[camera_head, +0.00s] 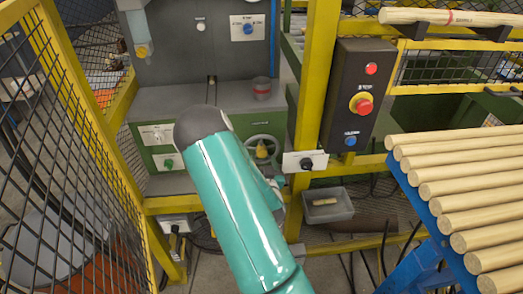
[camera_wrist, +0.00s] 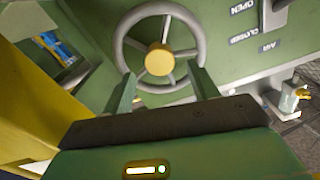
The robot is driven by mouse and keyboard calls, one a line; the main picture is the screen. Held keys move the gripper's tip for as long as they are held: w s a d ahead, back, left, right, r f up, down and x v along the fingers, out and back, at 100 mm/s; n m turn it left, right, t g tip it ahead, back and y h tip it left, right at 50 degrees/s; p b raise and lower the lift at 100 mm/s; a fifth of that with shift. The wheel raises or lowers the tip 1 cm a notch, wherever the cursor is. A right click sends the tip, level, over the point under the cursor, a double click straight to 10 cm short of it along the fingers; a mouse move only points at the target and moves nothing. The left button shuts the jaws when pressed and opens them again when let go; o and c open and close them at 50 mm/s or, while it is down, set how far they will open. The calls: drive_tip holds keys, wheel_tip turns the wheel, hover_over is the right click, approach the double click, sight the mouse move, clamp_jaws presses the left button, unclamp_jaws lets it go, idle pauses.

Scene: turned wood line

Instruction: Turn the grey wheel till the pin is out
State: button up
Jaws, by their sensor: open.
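The grey wheel (camera_wrist: 119,45) has spokes and a yellow hub (camera_wrist: 159,59), and sits on a green panel in the wrist view. In the head view the wheel (camera_head: 262,137) is low on the green machine, partly hidden by my teal arm. My gripper (camera_wrist: 162,77) is open, with one green finger on each side of the wheel's lower part. The fingertips overlap the lower rim in the picture; I cannot tell whether they touch it. Nothing is held between them. In the head view my arm hides most of the gripper. I cannot make out the pin.
A yellow post (camera_head: 317,75) carries a black control box (camera_head: 350,120) with a red button, right of the wheel. A mesh fence (camera_head: 70,130) stands at left. Wooden rods (camera_head: 470,185) lie on a blue stand at right. A grey tray (camera_head: 328,213) sits below.

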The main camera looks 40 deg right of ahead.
sight(262, 154)
drive_tip(key=x, duration=0.7)
drive_tip(key=shift+d, duration=0.1)
drive_tip(key=shift+c, duration=0.2)
clamp_jaws()
